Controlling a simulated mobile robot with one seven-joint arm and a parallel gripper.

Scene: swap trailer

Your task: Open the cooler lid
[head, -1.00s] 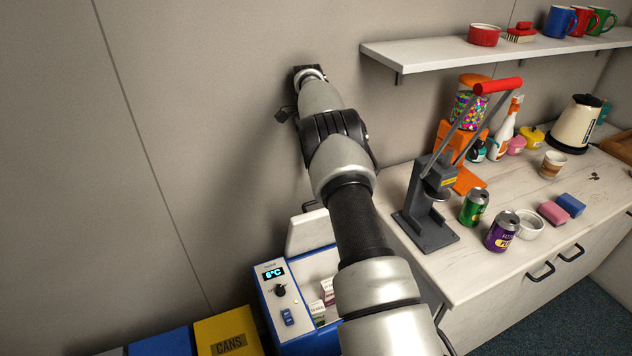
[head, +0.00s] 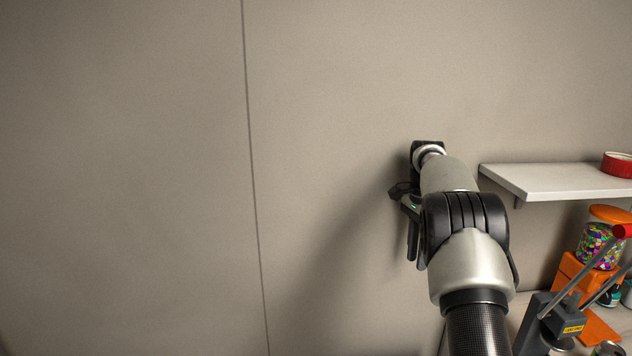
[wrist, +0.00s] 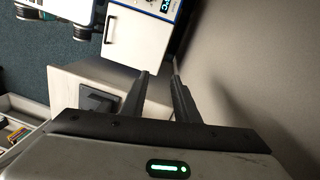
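The cooler is out of the head view. My gripper (wrist: 162,70) points toward that area, apart from the lid, its two dark fingers spread with nothing between them. In the head view my gripper (head: 414,245) hangs fingers down in front of the wall, partly hidden by my arm.
The wall (head: 130,180) is close behind my gripper. At the right are a white shelf (head: 550,180) with a red bowl (head: 618,165), an orange-lidded candy jar (head: 598,245) and a grey press (head: 550,320). A pale surface (wrist: 75,85) lies below my fingers in the wrist view.

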